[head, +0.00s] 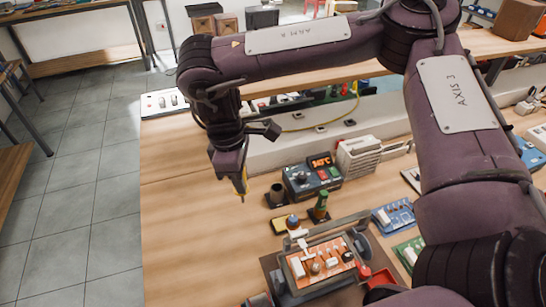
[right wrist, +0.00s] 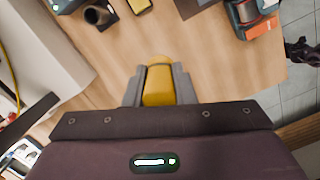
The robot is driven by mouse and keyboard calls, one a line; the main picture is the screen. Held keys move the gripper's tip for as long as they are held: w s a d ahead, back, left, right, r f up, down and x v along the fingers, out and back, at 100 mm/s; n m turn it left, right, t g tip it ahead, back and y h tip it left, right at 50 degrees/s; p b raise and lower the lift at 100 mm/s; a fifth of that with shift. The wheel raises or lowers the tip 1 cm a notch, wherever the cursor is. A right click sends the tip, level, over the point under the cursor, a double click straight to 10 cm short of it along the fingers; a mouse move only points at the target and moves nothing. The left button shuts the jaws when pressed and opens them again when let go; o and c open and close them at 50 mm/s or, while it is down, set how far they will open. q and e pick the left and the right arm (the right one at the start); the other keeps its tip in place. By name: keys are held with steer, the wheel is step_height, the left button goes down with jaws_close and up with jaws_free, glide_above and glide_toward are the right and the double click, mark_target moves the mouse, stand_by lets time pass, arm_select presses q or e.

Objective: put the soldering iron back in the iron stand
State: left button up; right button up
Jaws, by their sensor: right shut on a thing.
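The soldering iron shows as a yellow handle (right wrist: 158,82) between the fingers of my right gripper (right wrist: 158,88) in the right wrist view. In the head view my right gripper (head: 241,178) points down above the bench, with a small yellow piece of the iron (head: 243,196) showing below it. Its tip is hard to make out. The iron stand looks to be the dark upright cup (head: 277,193), a short way right of the gripper and apart from it. The cup also shows at the upper left of the right wrist view (right wrist: 98,16). My left gripper is not clearly seen.
A blue soldering station (head: 312,178) with a red display stands behind the cup. The wooden bench (head: 185,200) is clear on the left.

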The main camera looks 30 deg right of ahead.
arm_select(q)
steer(key=shift+s+d+r+p, duration=0.75)
steer(key=shift+d+r+p, duration=0.1)
steer(key=shift+d+r, duration=0.1)
arm_select(e)
steer(key=w+d+f+m+y, duration=0.1)
steer(key=d+m, duration=0.3)
steer(key=m, duration=0.6)
steer(key=w+d+f+m, duration=0.3)
steer(key=d+f+m, duration=0.1)
steer(key=m, duration=0.6)
steer(key=w+d+f+m+t+y, duration=0.1)
steer(key=w+d+f+m, duration=0.1)
steer(key=d+m, duration=0.4)
steer(key=f+m, duration=0.1)
steer(key=m, duration=0.4)
steer(key=shift+w+f+y, duration=0.25)
steer(key=shift+w+y, duration=0.05)
steer(key=shift+w, duration=0.1)
arm_select(q)
step_height(320, 180, down, 5)
steer(key=b, duration=0.5)
steer(key=shift+a+f, duration=0.15)
steer(key=shift+f, duration=0.05)
arm_select(e)
step_height(320, 180, down, 7)
steer(key=shift+r, duration=0.15)
